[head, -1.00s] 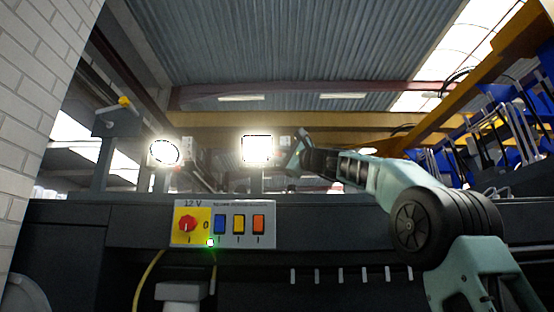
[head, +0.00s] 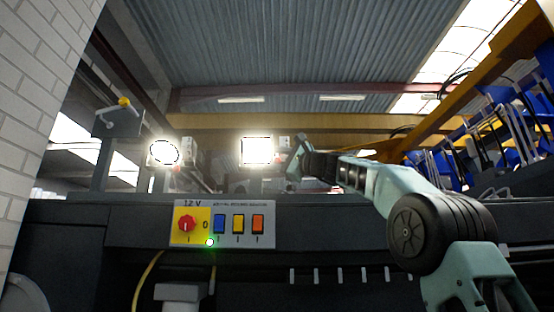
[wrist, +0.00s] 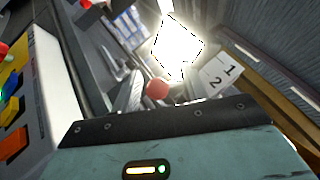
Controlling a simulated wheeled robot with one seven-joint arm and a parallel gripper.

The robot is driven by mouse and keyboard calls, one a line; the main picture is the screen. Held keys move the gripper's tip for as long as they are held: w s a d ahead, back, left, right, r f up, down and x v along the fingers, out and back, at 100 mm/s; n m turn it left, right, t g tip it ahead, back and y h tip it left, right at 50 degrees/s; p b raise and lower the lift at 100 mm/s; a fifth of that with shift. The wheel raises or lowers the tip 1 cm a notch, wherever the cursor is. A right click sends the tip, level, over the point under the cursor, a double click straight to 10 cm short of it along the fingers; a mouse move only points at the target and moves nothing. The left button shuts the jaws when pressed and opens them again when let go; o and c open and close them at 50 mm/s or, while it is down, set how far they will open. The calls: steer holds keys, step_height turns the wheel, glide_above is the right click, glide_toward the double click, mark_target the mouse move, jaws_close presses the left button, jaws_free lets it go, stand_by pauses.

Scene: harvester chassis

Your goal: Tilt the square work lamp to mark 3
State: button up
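The square work lamp (head: 256,150) is lit and stands on the dark chassis ledge in the head view. In the wrist view its glowing face (wrist: 178,46) looks skewed. Beside it a pale plate (wrist: 220,76) shows the marks 1 and 2; no mark 3 is readable. A pinkish-red knob (wrist: 157,88) sits just below the lamp, close in front of my gripper's edge. My gripper (head: 297,150) is just right of the square lamp in the head view. Its fingers cannot be made out, and contact with the lamp or knob is unclear.
A lit round lamp (head: 164,152) stands to the left. The 12 V panel (head: 222,224) with a red rotary knob and blue, yellow and orange switches is on the chassis front below. A post with a yellow knob (head: 124,101) stands farther left, near a brick wall (head: 35,110).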

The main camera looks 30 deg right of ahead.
steer(key=b+v, duration=0.9)
steer(key=v, duration=0.8)
steer(key=shift+s, duration=0.2)
steer(key=shift+c, duration=0.3)
